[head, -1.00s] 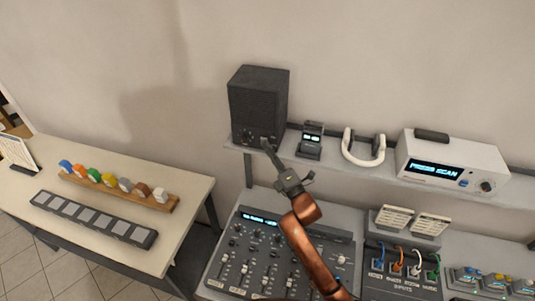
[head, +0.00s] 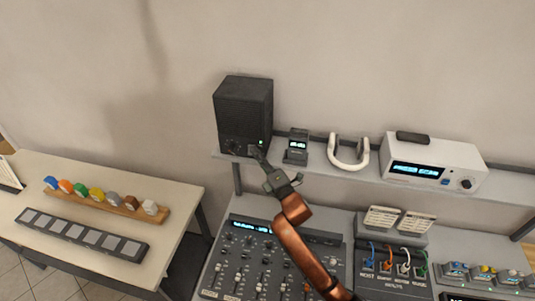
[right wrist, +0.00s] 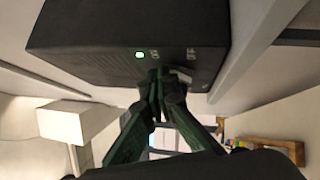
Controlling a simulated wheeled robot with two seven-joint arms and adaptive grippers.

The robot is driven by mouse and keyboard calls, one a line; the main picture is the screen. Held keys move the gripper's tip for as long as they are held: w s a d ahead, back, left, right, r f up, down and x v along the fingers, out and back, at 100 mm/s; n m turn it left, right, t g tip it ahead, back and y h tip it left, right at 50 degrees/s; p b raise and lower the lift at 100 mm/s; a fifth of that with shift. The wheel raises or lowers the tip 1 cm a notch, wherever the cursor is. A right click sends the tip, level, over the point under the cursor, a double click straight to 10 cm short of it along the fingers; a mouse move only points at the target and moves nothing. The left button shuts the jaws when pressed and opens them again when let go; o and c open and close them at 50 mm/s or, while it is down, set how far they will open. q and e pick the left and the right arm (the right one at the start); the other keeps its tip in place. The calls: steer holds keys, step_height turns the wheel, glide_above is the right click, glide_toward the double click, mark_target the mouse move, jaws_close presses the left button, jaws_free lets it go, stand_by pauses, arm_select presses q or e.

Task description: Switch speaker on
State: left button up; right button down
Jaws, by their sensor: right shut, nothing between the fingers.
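The speaker (head: 243,112) is a black box standing upright at the left end of the shelf. A small green light glows on the lower right of its front, and it also shows on the speaker in the right wrist view (right wrist: 100,40). My right gripper (head: 256,152) is shut and empty, with its fingertips at the lower front of the speaker. In the right wrist view the fingertips (right wrist: 157,78) are right by a small switch (right wrist: 181,75) near white markings. I cannot tell whether they touch it. My left gripper is not in view.
On the shelf (head: 315,172), a small display unit (head: 297,147), white headphones (head: 348,163) and a white scanner box (head: 430,162) stand right of the speaker. A mixing console (head: 265,262) lies below. A side table (head: 90,245) with coloured pieces is at left.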

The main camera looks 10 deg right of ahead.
steer(key=shift+s+a, duration=0.15)
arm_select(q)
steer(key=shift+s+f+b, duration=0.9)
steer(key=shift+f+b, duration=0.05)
arm_select(e)
steer(key=s+d, duration=0.2)
steer(key=s, duration=1)
steer(key=shift+s, duration=0.4)
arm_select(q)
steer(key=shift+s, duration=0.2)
